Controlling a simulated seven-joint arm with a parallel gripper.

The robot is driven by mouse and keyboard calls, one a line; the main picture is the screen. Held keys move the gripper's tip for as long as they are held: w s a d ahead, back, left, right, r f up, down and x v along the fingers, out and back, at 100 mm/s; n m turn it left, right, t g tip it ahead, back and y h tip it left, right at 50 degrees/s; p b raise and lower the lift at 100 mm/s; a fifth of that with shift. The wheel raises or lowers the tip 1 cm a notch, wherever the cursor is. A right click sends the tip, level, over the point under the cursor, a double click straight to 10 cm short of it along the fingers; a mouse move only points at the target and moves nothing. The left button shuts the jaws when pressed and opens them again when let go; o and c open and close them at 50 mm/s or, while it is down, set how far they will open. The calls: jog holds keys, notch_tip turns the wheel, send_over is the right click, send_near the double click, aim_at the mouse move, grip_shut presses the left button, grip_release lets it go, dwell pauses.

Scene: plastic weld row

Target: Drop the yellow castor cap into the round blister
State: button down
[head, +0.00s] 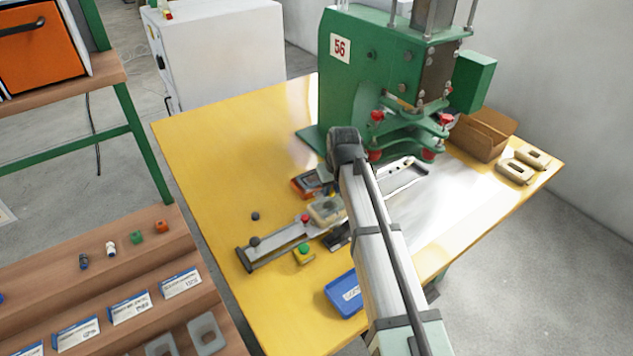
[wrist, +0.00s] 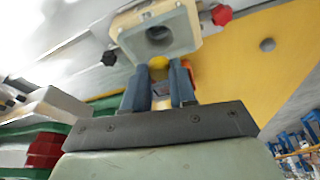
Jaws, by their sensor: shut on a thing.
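My gripper (wrist: 160,85) is shut on the yellow castor cap (wrist: 159,62), a small part of which shows between the blue-grey fingertips in the wrist view. A pale beige block with a round blister (wrist: 159,35) lies just beyond the fingertips in the wrist view. The cap is apart from the round opening in the picture; its height above it cannot be told. In the head view the beige block (head: 325,210) sits on the metal slide, partly behind my arm. The cap cannot be made out there.
The green press (head: 350,75) stands behind the slide (head: 280,245) on the yellow table (head: 225,135). A red knob (head: 305,218) is close to the block. A yellow button box (head: 304,256) and a blue tray (head: 345,294) lie in front. The table's left part is mostly clear.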

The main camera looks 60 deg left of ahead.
jog(key=shift+f, duration=0.1)
jog(key=shift+d+x, duration=0.25)
jog(key=shift+x, duration=0.8)
jog(key=shift+d+x, duration=0.25)
jog(key=shift+x, duration=0.8)
jog(key=shift+s+f, duration=0.15)
jog(key=shift+f, duration=0.3)
dwell(0.4)
jog(key=c, duration=0.8)
grip_release()
jog(key=shift+c, duration=0.2)
jog(key=c, duration=0.4)
jog(key=shift+c, duration=0.2)
jog(key=shift+r, duration=0.15)
jog(key=shift+r, duration=3.45)
